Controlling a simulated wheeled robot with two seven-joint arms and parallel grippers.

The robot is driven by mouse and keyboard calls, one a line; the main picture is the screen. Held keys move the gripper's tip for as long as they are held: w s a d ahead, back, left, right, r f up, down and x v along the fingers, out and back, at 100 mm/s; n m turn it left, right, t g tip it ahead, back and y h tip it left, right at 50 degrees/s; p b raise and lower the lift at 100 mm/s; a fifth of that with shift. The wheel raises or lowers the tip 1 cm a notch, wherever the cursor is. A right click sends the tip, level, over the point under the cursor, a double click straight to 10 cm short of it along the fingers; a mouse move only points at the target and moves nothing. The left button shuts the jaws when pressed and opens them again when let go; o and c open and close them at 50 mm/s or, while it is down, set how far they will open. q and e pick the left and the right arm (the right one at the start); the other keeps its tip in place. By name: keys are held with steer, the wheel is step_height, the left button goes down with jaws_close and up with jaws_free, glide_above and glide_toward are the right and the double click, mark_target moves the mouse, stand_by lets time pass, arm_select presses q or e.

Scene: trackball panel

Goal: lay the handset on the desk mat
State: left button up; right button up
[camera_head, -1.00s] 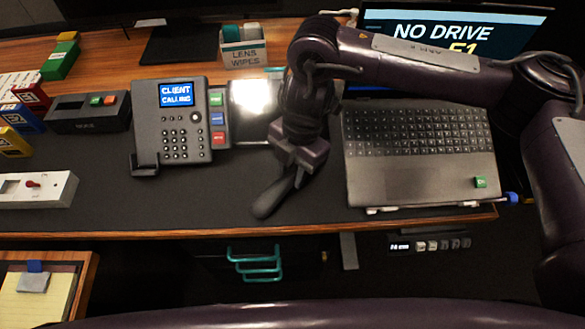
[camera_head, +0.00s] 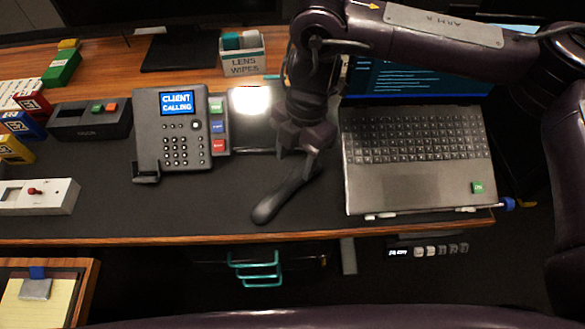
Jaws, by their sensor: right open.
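The dark grey handset (camera_head: 278,201) lies slanted on the black desk mat (camera_head: 215,213), its near end toward the front edge. Its far end is partly hidden under my right gripper. The phone base (camera_head: 178,137), with a lit "CLIENT CALLING" screen, stands to the left with no handset in its cradle. My right gripper (camera_head: 307,157) is open, pointing down just above the handset's far end; I cannot tell whether the fingers touch it. My left gripper is out of view.
An open laptop (camera_head: 420,180) stands close to the right of the handset. A lens wipes box (camera_head: 243,55) is behind. A dark switch box (camera_head: 90,120) and a white box with a red knob (camera_head: 38,196) are at left. The mat in front of the phone is clear.

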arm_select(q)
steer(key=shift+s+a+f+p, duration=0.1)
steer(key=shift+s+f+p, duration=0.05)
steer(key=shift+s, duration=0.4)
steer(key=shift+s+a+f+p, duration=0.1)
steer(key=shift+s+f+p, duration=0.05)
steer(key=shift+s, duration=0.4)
arm_select(e)
step_height(320, 180, up, 6)
steer(key=shift+w+d, duration=0.35)
steer(key=shift+d, duration=0.05)
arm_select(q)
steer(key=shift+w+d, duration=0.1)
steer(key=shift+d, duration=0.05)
